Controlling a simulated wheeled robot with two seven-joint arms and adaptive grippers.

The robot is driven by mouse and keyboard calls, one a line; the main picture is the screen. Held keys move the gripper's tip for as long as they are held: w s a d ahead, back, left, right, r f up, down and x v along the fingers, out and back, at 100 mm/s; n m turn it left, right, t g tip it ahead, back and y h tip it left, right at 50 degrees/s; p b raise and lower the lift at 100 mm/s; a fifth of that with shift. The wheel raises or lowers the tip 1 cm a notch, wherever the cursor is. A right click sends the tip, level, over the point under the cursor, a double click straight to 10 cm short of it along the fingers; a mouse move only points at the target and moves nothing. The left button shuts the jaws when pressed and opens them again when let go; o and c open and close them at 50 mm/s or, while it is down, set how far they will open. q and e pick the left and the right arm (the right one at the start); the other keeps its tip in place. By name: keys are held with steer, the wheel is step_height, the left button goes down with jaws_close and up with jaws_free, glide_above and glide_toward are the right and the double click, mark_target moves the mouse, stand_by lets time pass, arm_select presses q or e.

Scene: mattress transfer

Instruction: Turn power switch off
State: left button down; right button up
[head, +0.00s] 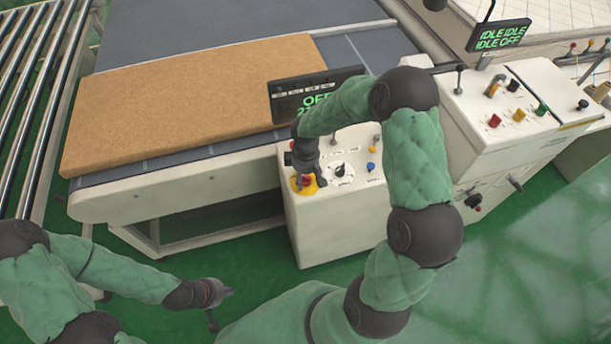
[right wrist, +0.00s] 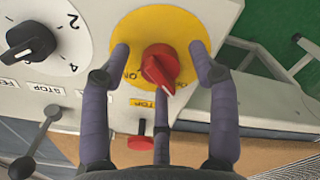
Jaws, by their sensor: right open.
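The power switch is a red rotary knob (right wrist: 158,66) on a yellow round plate (right wrist: 181,24), shown in the right wrist view. Its handle is slanted, with the pale-tipped end toward the lower right. An ON label is left of the knob; a label at its right is partly hidden. My right gripper (right wrist: 159,58) is open, with its fingers spread around the knob. The side fingers look apart from it; contact of the lower finger is unclear. In the head view, my right gripper (head: 308,184) is over the yellow plate. My left gripper (head: 220,308) is open and empty above the floor.
The white control box (head: 333,228) also carries a black dial (right wrist: 30,45), a lever (right wrist: 40,140) and a red button (right wrist: 140,142). A display (head: 290,98) reading OFF is partly hidden by my right arm. A tan mattress (head: 190,95) lies on the conveyor at left.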

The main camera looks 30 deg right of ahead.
mark_target(306, 176)
step_height(306, 176, up, 12)
stand_by(0.5)
steer(key=shift+f, duration=0.1)
stand_by(0.4)
